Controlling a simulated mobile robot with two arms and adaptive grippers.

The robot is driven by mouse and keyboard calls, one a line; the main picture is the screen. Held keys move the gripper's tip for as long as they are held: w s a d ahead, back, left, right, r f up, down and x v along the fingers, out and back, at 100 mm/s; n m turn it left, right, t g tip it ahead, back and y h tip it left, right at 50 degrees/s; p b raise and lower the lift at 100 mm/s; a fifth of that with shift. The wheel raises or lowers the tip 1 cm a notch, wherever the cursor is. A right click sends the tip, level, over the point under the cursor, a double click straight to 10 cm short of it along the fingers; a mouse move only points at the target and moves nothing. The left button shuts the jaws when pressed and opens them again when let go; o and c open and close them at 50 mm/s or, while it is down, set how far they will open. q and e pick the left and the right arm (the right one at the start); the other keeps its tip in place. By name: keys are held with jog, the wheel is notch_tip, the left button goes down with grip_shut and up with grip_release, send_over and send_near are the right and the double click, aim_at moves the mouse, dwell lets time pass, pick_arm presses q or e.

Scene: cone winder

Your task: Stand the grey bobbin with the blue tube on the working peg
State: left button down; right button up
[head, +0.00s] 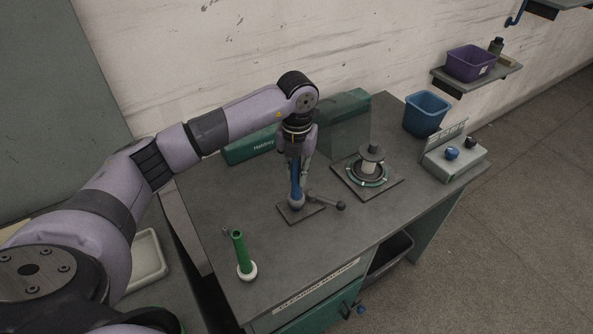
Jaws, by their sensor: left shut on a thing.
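The grey bobbin stands upright at the middle of the table, with its blue tube (296,184) rising from a grey base (296,203). My left gripper (298,160) points down and is shut on the upper part of the blue tube. The base is on or just above a dark square plate (312,216); I cannot tell whether it touches. No bare peg shows on this plate; the bobbin would hide one there. I cannot tell for sure which fitting is the working peg. My right gripper is out of view.
A lever with a round knob (341,205) lies right of the bobbin. A green tube on a white base (246,270) stands at the front left. A winding unit (370,167), a blue bin (427,115) and a control box (456,157) are to the right. The table's front middle is clear.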

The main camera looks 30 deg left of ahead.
pick_arm(q)
jog(key=c, duration=1.4)
grip_release()
notch_tip(320, 180, up, 12)
